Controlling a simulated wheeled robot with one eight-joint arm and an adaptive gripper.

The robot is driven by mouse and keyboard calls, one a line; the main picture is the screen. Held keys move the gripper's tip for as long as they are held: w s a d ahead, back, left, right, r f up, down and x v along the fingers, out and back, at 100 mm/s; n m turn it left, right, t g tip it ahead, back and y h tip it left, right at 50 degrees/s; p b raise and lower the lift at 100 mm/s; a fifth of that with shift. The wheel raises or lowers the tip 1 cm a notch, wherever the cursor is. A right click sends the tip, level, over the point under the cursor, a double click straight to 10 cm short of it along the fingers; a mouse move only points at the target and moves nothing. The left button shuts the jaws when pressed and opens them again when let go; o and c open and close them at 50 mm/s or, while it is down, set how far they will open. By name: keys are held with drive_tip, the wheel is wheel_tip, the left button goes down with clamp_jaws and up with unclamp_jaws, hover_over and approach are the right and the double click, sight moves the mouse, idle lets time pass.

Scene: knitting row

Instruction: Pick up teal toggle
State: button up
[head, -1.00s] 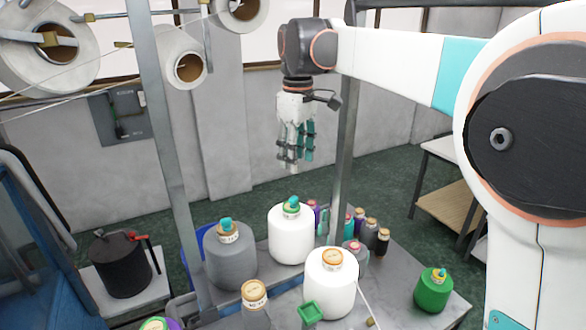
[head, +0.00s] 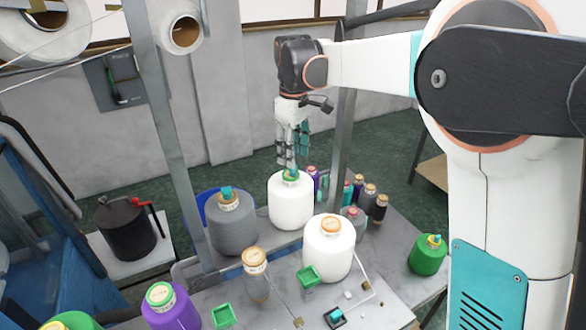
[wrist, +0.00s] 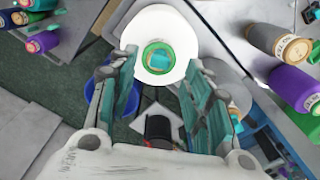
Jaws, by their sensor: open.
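Several small teal pieces are in view, and I cannot tell for sure which is the toggle. One teal piece (head: 291,174) sits in the green-ringed top of a white cone (head: 291,205); it also shows in the wrist view (wrist: 160,58). Another teal piece (head: 227,192) is on the grey cone, and another (head: 336,315) is in a small black holder at the front. My gripper (head: 287,163) points down just above and behind the white cone's top in the head view. In the wrist view my gripper (wrist: 158,72) is open, its fingers either side below the teal piece, which is not held.
A grey cone (head: 234,228), a second white cone (head: 328,250), a brown-topped spool (head: 256,275) and a purple cone (head: 172,308) crowd the table. Small spools (head: 370,200) stand behind right. A metal post (head: 345,140) rises close to my arm. A green cone (head: 427,257) stands right.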

drive_tip(key=shift+f, duration=1.8)
drive_tip(key=c, duration=0.7)
drive_tip(key=shift+c, duration=0.2)
drive_tip(key=shift+r, duration=0.8)
drive_tip(key=shift+s+r+b, duration=0.25)
drive_tip(key=shift+r+b, duration=0.05)
drive_tip(key=shift+r, duration=0.65)
drive_tip(key=s+d+b, duration=0.1)
drive_tip(key=s+d, duration=0.2)
drive_tip(key=s, duration=0.5)
drive_tip(key=s+d+b, duration=0.1)
drive_tip(key=s+d, duration=0.3)
drive_tip(key=s, duration=0.4)
drive_tip(key=shift+s, duration=0.15)
drive_tip(key=shift+a, duration=0.1)
